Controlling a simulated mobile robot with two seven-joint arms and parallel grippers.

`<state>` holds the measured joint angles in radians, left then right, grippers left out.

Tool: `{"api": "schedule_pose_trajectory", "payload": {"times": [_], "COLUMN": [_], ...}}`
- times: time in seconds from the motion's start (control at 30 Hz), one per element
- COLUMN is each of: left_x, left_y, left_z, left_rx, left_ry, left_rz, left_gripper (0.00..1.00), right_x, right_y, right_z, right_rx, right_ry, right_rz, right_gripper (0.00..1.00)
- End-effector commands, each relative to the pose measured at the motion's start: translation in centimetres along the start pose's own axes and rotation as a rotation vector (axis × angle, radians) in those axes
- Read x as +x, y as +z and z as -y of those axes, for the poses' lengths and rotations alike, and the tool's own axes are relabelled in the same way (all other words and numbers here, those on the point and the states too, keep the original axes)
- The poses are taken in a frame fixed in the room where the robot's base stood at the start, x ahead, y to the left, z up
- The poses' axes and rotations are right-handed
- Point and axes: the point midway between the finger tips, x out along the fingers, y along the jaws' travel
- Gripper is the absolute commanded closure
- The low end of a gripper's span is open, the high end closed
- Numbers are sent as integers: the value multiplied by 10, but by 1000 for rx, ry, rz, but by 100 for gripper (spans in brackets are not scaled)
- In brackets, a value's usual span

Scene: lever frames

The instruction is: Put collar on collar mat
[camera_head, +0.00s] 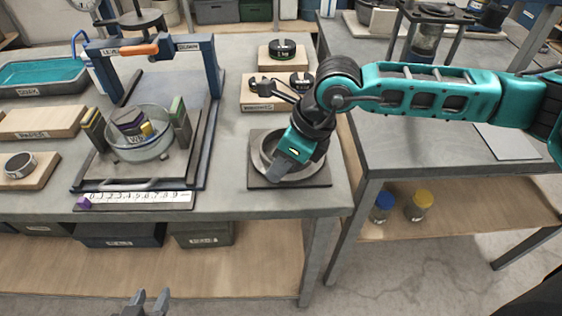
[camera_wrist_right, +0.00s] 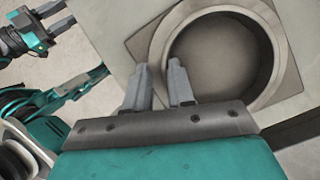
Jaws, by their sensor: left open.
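The collar, a wide grey metal ring (camera_head: 262,150), sits over the dark square collar mat (camera_head: 318,179) near the bench's right front corner. In the right wrist view the collar (camera_wrist_right: 268,45) lies within the outline of the mat (camera_wrist_right: 133,42). My right gripper (camera_head: 283,170) reaches down at the collar's near side. In the right wrist view its fingers (camera_wrist_right: 160,80) stand either side of the collar's wall; whether they press on it is unclear. My left gripper (camera_head: 147,297) is open and empty at the bottom edge, below the bench front.
A frame with an orange handle (camera_head: 138,50) and a glass bowl (camera_head: 140,135) of blocks stands to the left. A number strip (camera_head: 140,199) lies before it. Wooden blocks with dark weights (camera_head: 282,49) stand behind the collar. A smaller ring (camera_head: 20,163) is far left.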

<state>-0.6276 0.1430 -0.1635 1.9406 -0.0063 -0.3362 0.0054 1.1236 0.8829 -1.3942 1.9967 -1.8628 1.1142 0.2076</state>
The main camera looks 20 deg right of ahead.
Motion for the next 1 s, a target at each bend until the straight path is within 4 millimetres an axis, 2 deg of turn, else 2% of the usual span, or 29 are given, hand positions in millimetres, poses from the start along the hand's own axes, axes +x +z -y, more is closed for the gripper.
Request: {"api": "schedule_pose_trajectory", "payload": {"times": [0.03,0.17,0.5,0.63,0.77,1.0], "left_x": [0,0,0,-4,-11,-8], "left_y": [0,0,0,-6,-17,-16], "left_z": [0,0,0,0,1,1], "left_rx": [0,0,0,0,0,0], "left_ry": [0,0,0,0,-1,-1], "left_rz": [0,0,0,0,-1,-6], "left_gripper": [57,57,57,57,57,57], "right_x": [1,1,1,-5,-18,-73], "right_y": [-1,-1,-2,0,6,4], "right_z": [1,2,5,4,2,2], "right_rx": [1,2,5,5,4,4], "right_ry": [-3,-5,-11,-11,-10,-9], "right_rz": [-2,-3,-5,-6,-2,1], "right_gripper": [68,56,56,56,56,56]}}
